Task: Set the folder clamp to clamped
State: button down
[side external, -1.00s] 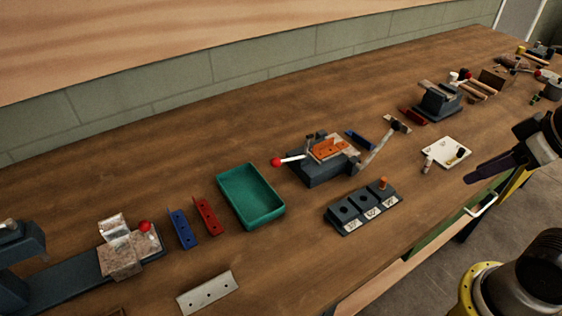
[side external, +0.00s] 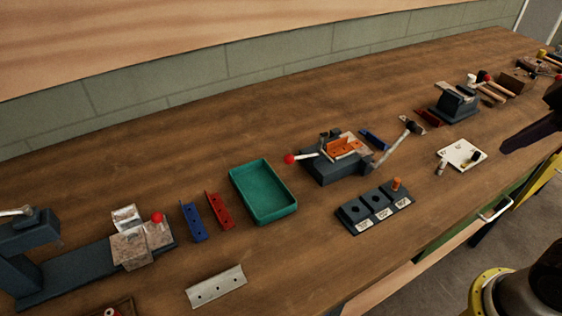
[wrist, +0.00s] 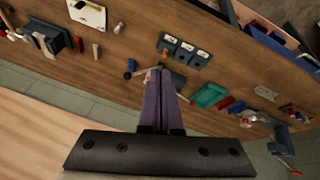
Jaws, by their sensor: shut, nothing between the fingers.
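The folder (side external: 322,172) is a dark block in the middle of the bench in the side view, with an orange bracket-like piece (side external: 343,147) on its top. A short pale lever with a red ball (side external: 289,159) sticks out at its left. A long grey lever with a dark end (side external: 395,145) slants up at its right. I cannot tell which lever is the clamp's or its setting. My gripper (side external: 506,149) is at the right edge of the side view, apart from the folder and partly cut off. In the wrist view my gripper (wrist: 160,72) has its purple fingers together and empty, largely hiding the folder.
A green tray (side external: 235,187) lies left of the folder. A dark holed block (side external: 350,222) with an orange peg is in front. A white board (side external: 472,147) and a dark vise-like stand (side external: 455,105) are at right. Red and blue brackets lie left of the tray.

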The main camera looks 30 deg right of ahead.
jog(key=w+a+r+n+g+h, duration=0.1)
jog(key=w+a+r+n, duration=0.2)
jog(key=w, duration=0.5)
jog(key=w+a+r+n+g+h, duration=0.1)
jog(key=w+a+r+n, duration=0.15)
jog(key=w, duration=0.45)
jog(key=w+a+r+n+g+h, duration=0.1)
jog(key=w+a+r+n, duration=0.15)
jog(key=w, duration=0.55)
jog(key=w+a+f+n+h, duration=0.1)
jog(key=w+a+f+n, duration=0.3)
jog(key=w+a+f, duration=0.65)
jog(key=s+a+f+n+g, duration=0.1)
jog(key=s+a+f, duration=0.1)
jog(key=a+f, duration=0.7)
jog(key=shift+a+f+n+h, duration=0.2)
jog(key=shift+a+n+h, duration=0.2)
jog(key=shift+a, duration=0.15)
jog(key=shift+d+f, duration=0.1)
jog(key=x, duration=0.9)
jog(key=shift+d+f, duration=0.25)
jog(key=shift+f, duration=0.1)
